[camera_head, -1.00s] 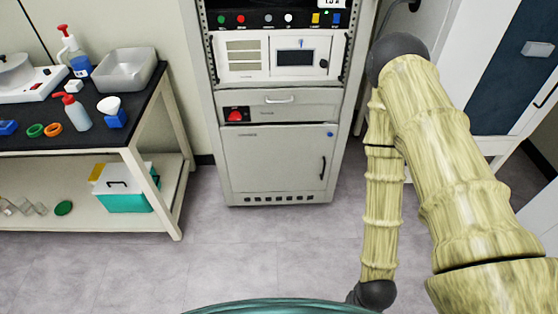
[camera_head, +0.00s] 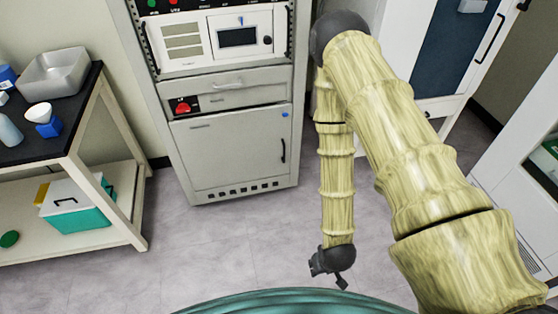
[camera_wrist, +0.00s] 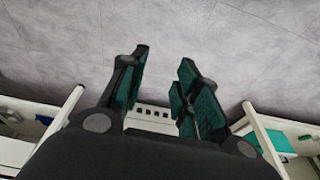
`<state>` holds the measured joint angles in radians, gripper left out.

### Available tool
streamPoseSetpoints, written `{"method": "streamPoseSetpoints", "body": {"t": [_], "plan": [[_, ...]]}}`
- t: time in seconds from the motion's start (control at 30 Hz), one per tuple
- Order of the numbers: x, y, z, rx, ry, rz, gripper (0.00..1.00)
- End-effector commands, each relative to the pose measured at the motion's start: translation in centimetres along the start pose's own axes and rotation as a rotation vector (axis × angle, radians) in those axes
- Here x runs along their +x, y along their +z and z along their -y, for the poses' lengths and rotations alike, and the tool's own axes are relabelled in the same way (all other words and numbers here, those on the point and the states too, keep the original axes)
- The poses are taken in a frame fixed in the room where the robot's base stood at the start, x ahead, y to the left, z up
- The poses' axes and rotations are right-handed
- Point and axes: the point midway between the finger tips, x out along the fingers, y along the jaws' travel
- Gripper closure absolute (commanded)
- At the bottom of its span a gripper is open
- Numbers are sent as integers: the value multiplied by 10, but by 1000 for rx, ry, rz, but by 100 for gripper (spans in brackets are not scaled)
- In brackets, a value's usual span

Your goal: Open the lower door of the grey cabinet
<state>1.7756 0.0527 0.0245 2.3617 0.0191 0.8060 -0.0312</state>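The grey cabinet (camera_head: 222,98) stands ahead in the head view, left of my arm. Its lower door (camera_head: 232,152) is shut, with a dark vertical handle (camera_head: 283,150) near the right edge and a blue dot at the upper right corner. In the wrist view only the vented bottom strip (camera_wrist: 152,110) of what looks like the cabinet shows, between my fingers. My gripper (camera_wrist: 160,85) is open and empty in the wrist view, its two fingers apart. In the head view my gripper (camera_head: 330,265) hangs low over the floor, in front and right of the cabinet, touching nothing.
A table with a black top (camera_head: 60,130) stands left, holding a grey basin (camera_head: 63,75); a teal and white box (camera_head: 78,205) sits on its lower shelf. A white cabinet (camera_head: 400,50) stands behind my arm. The floor before the door is clear.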

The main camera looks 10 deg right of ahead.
Motion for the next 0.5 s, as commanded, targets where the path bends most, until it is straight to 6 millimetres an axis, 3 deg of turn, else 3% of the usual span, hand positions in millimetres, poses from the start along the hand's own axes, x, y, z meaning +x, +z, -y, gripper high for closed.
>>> {"method": "streamPoseSetpoints", "body": {"t": [0.03,0.1,0.5], "plan": [[25,-12,1,0,-2,-38,68],[43,-31,3,-2,-3,-92,68],[128,-143,11,0,3,-396,68]]}}
